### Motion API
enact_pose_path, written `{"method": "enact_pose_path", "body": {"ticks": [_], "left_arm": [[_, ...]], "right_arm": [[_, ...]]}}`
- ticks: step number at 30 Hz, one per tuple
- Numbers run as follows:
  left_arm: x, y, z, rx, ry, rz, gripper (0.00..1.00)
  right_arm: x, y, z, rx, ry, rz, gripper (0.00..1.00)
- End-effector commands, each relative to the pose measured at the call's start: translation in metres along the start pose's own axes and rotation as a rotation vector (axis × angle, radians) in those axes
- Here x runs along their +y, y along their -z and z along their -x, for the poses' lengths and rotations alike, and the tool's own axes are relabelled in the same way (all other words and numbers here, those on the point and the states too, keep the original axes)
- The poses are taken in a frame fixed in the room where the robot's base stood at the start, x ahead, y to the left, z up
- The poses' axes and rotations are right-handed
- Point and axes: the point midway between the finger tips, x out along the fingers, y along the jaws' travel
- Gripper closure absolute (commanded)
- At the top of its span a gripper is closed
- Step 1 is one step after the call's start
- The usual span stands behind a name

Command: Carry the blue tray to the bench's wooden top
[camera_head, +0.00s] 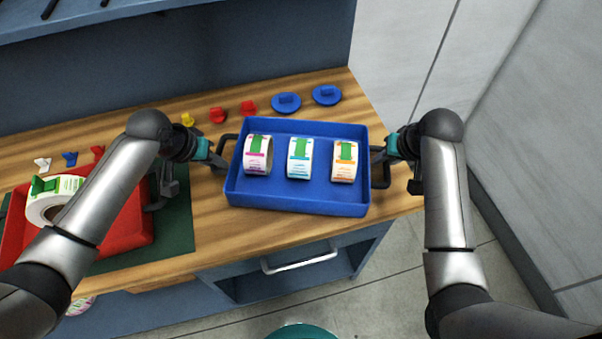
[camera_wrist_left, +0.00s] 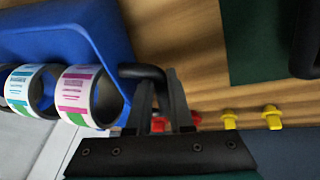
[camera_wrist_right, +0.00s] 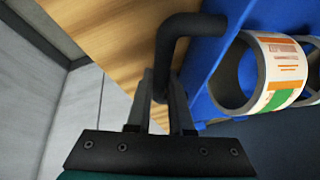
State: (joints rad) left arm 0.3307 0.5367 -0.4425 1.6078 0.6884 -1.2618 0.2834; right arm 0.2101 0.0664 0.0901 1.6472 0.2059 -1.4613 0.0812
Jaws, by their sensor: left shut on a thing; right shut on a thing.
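The blue tray (camera_head: 300,197) is over the right part of the bench's wooden top (camera_head: 215,235). I cannot tell whether it touches the wood. It holds a purple-marked label roll (camera_head: 257,157), a teal-marked roll (camera_head: 299,160) and an orange-marked roll (camera_head: 344,163). My left gripper (camera_head: 218,158) is shut on the tray's left black handle, which shows in the left wrist view (camera_wrist_left: 140,71). My right gripper (camera_head: 381,158) is shut on the right black handle, which shows in the right wrist view (camera_wrist_right: 178,35).
A red tray (camera_head: 128,225) with a label roll (camera_head: 45,205) sits on a green mat (camera_head: 176,238) at the left. Small red and yellow pieces and two blue discs (camera_head: 286,103) lie behind the blue tray. A drawer handle (camera_head: 300,260) projects at the front.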

Motion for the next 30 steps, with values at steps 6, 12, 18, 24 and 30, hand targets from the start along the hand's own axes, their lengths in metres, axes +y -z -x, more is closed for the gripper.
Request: {"method": "enact_pose_path", "body": {"ticks": [6,12,18,24,30], "left_arm": [[-0.002,-0.002,-0.004,-0.001,0.003,-0.001,0.7],[-0.001,-0.002,-0.004,-0.001,0.001,0.0,0.5],[-0.001,-0.002,-0.004,0.0,0.001,0.0,0.5],[-0.001,-0.001,0.006,0.002,0.001,-0.001,0.5],[-0.002,-0.001,0.038,0.002,0.003,-0.003,0.5]], "right_arm": [[0.002,-0.001,-0.004,0.001,-0.003,-0.001,0.7],[0.002,-0.002,-0.004,0.001,-0.001,0.0,0.5],[0.001,-0.002,-0.004,0.0,-0.001,0.0,0.5],[0.001,-0.002,-0.004,0.0,0.0,0.0,0.5],[0.001,-0.002,-0.004,0.0,0.0,0.0,0.5]]}}
